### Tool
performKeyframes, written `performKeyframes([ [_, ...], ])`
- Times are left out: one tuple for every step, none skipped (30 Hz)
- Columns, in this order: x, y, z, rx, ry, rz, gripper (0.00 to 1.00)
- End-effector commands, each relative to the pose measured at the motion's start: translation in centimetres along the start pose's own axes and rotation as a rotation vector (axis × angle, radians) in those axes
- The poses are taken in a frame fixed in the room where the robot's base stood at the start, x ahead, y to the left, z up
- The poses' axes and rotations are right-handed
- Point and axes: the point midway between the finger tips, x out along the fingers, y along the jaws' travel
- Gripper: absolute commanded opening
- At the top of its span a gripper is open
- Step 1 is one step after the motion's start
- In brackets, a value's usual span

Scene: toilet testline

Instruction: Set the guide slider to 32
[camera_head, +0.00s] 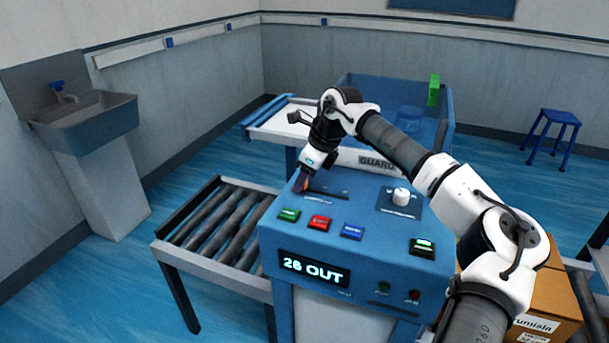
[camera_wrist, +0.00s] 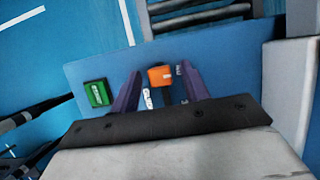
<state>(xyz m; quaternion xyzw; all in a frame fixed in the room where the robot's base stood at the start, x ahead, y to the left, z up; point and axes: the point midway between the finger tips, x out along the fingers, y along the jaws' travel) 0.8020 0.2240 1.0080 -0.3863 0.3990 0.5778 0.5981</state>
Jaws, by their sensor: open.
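The guide slider's orange knob (camera_wrist: 160,76) shows in the wrist view, between the two purple fingers of my gripper (camera_wrist: 160,69). The fingers are open, with a gap on each side of the knob. In the head view my gripper (camera_head: 300,183) is low over the left end of the slider's dark slot (camera_head: 327,194) on the blue console (camera_head: 275,228). The knob is mostly hidden there by my fingers. The console's display (camera_head: 313,269) reads what looks like "26 OUT". Scale marks beside the knob are partly visible in the wrist view but too small to read.
Green (camera_head: 289,215), red (camera_head: 319,223) and blue (camera_head: 352,231) buttons lie in front of the slot. A white dial (camera_head: 401,196) stands to its right. A blue-walled guard (camera_head: 375,90) rises behind; a roller conveyor (camera_head: 215,222) is left.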

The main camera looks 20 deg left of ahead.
Motion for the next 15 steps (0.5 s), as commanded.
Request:
performKeyframes([
  [0.01,0.0,0.0,0.0,0.0,0.0,0.45],
  [0.0,0.0,0.0,0.0,0.0,0.0,0.45],
  [0.0,0.0,-0.01,0.0,0.0,0.0,0.45],
  [0.0,0.0,-0.01,0.0,0.0,0.0,0.43],
  [-0.01,0.0,-0.01,0.0,0.0,0.0,0.39],
  [-0.02,0.0,-0.01,0.0,0.0,0.0,0.34],
  [-0.02,0.0,-0.01,0.0,0.0,0.0,0.3],
  [-0.02,0.0,-0.01,0.0,0.0,0.0,0.26],
  [-0.03,0.0,-0.01,0.0,0.0,0.0,0.21],
  [-0.03,0.0,-0.01,0.0,0.0,0.0,0.17],
  [-0.03,0.0,-0.01,0.0,0.0,0.0,0.13],
  [-0.04,0.0,-0.01,0.0,0.0,0.0,0.07],
  [-0.04,0.0,-0.01,0.0,0.0,0.0,0.04],
  [-0.04,0.0,-0.01,0.0,0.0,0.0,0.0],
  [-0.04,0.01,-0.01,0.0,0.0,0.001,0.0],
])
